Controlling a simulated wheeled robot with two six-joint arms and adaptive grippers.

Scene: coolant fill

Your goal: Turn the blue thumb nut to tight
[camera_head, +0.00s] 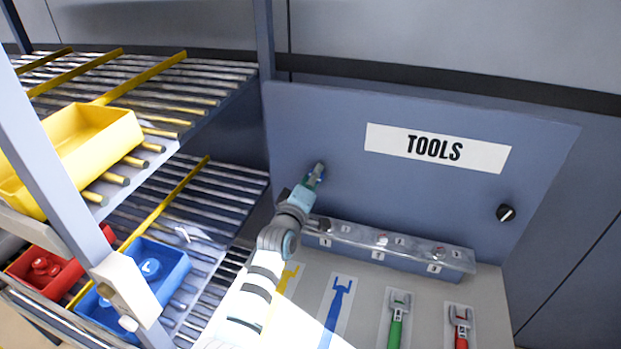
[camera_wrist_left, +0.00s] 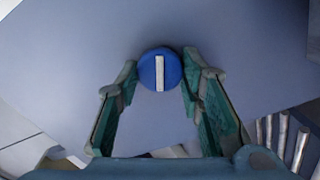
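The blue thumb nut (camera_wrist_left: 160,70) is a round blue knob with a white bar across its face, upright in the left wrist view. It sits on the blue-grey panel. My left gripper (camera_wrist_left: 160,84) is open, with one green finger on each side of the nut and narrow gaps showing between. In the head view my left gripper (camera_head: 314,178) is at the panel, left of the TOOLS sign, and largely hides the nut. Whether the fingertips overlap the nut in depth is unclear. My right gripper is not in view.
A black knob (camera_head: 506,213) is on the panel's right. Below the panel are a clear-covered labelled rack (camera_head: 400,250), a green wrench (camera_head: 397,320) and a red wrench (camera_head: 461,325). Left is shelving with a yellow bin (camera_head: 95,150), blue bin (camera_head: 172,268) and red bin (camera_head: 65,283).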

